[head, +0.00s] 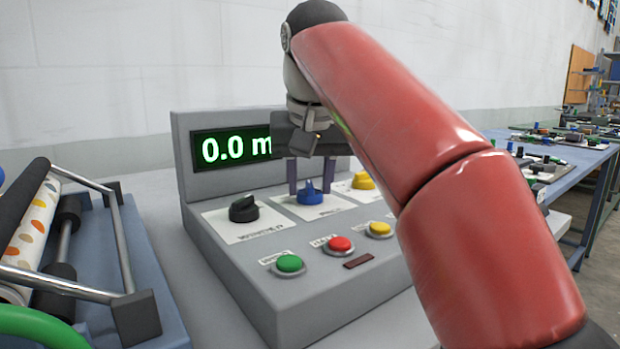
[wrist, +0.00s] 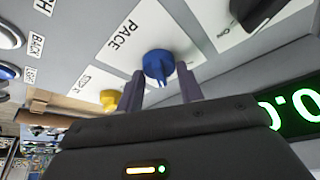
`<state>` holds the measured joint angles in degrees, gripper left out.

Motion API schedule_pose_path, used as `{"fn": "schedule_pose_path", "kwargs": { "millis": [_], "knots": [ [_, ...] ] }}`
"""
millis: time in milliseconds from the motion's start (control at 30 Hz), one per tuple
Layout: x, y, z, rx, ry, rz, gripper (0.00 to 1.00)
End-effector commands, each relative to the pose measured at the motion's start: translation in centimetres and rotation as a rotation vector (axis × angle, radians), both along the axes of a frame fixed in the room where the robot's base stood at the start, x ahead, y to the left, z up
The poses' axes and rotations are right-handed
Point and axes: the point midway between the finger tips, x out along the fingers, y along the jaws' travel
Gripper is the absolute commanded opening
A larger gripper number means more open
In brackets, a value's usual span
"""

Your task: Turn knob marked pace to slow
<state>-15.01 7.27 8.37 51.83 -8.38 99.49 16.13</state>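The pace knob is blue and sits on a white plate on the grey control panel (head: 330,270). In the wrist view the knob (wrist: 158,67) stands beside the printed word PACE. In the head view the blue knob (head: 309,193) is between and just below my fingertips. My gripper (head: 306,190) points down at it, with its two dark fingers apart, one on each side. In the wrist view my gripper (wrist: 160,85) also shows open around the knob's near side. I cannot tell whether the fingers touch it. The slow mark is not readable.
A black knob (head: 243,209) is left of the blue one and a yellow knob (head: 363,181) is right. Green (head: 289,263), red (head: 340,244) and yellow (head: 379,228) buttons line the front. A display (head: 232,148) reading 0.0 stands behind. Rollers with a metal frame (head: 120,235) are at left.

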Motion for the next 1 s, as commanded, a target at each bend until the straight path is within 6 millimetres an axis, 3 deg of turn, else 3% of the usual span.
{"fn": "schedule_pose_path", "kwargs": {
  "millis": [33, 133, 567, 1000],
  "knots": [
    [-0.01, 0.02, 0.01, 0.0, 0.0, 0.0, 0.26],
    [-0.01, 0.02, 0.01, 0.0, 0.0, 0.0, 0.14],
    [-0.02, -0.14, 0.25, 0.0, -0.001, 0.099, 0.14],
    [0.15, -0.39, 0.18, 0.002, -0.002, 0.477, 0.14]
  ]
}}
